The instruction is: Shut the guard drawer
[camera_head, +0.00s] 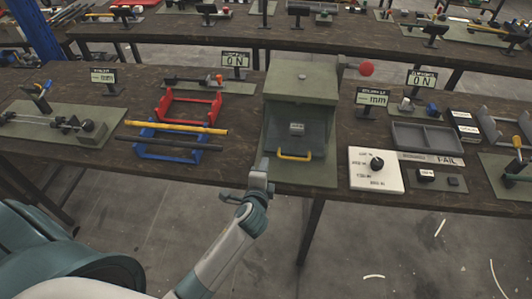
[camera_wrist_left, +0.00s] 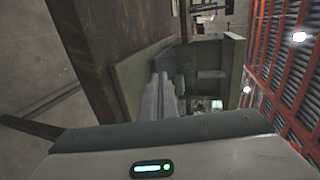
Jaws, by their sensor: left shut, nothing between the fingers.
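The olive-green press housing (camera_head: 301,82) stands on a green base plate (camera_head: 318,175) at the table's front edge. The guard drawer (camera_head: 313,137) is a dark tray in the housing's open front, and it sticks out toward me. A small grey block (camera_head: 297,128) stands in it. Its yellow handle (camera_head: 295,156) faces me. My left gripper (camera_head: 262,170) is shut and empty, just left of the handle and apart from it. In the left wrist view its fingers (camera_wrist_left: 159,95) point toward the green housing (camera_wrist_left: 235,60). My right gripper is in neither view.
Left of the press are a red rack (camera_head: 190,106) and a blue rack (camera_head: 165,150) with bars across it. A red-knobbed lever (camera_head: 366,68) sticks out at the housing's right. A white dial panel (camera_head: 376,170) and a grey tray (camera_head: 428,137) lie right.

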